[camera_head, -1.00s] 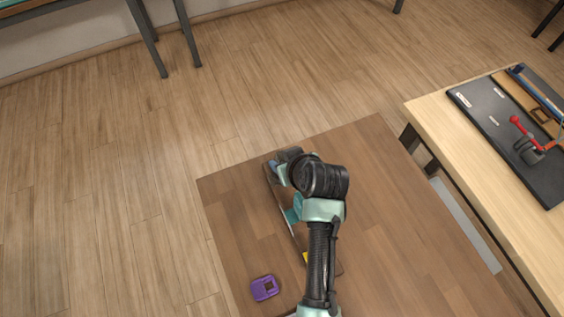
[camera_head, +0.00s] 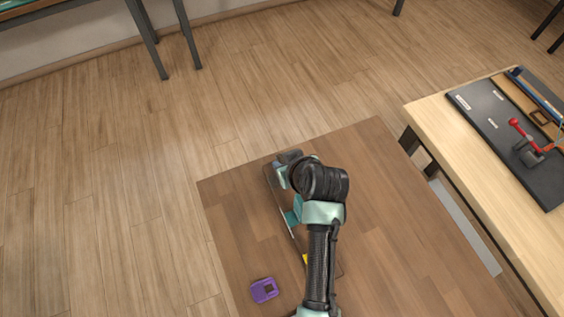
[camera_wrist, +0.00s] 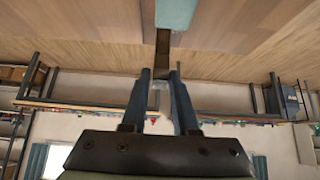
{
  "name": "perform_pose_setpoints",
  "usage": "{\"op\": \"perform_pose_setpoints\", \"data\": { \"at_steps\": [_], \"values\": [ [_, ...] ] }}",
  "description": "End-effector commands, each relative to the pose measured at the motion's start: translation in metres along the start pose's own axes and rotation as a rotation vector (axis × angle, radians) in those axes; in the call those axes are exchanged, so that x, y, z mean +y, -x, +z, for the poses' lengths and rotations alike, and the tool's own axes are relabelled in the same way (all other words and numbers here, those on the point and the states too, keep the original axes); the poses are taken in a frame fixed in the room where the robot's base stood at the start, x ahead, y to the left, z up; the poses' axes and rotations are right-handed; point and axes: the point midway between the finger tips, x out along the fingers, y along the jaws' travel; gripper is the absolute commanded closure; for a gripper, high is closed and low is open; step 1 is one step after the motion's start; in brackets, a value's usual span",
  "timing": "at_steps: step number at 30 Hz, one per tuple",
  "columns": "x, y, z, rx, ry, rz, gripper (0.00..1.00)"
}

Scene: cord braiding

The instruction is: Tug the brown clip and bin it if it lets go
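My gripper (camera_wrist: 160,74) shows in the wrist view as two dark fingers with a narrow gap between their tips. A dark brown piece (camera_wrist: 163,48) lies at the tips; I cannot tell whether it is the brown clip or the end of the board, or whether the fingers touch it. In the head view my gripper (camera_head: 282,172) is at the far left end of a narrow dark board (camera_head: 270,182) on the brown table. My arm covers much of the board. A teal block (camera_head: 292,217) sits along the board and a teal piece shows in the wrist view (camera_wrist: 177,12).
A purple square object (camera_head: 264,290), possibly a bin, stands at the table's near left. A small yellow piece (camera_head: 306,259) shows beside my arm. The brown table (camera_head: 400,240) is clear to the right. A lighter table (camera_head: 470,150) with a dark tray (camera_head: 490,125) stands further right.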

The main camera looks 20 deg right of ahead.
Motion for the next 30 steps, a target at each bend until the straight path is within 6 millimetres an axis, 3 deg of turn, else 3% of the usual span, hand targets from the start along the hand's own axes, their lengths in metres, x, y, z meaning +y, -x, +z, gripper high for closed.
{"op": "perform_pose_setpoints", "data": {
  "at_steps": [1, 4, 30],
  "values": [
    [0.0, 0.0, 0.0001, 0.0, 0.0, 0.0, 0.82],
    [0.0, 0.0, 0.0001, 0.0, 0.0, 0.0, 1.0],
    [0.0001, 0.0005, -0.0004, 0.0, 0.0, 0.0, 1.0]
  ]
}}
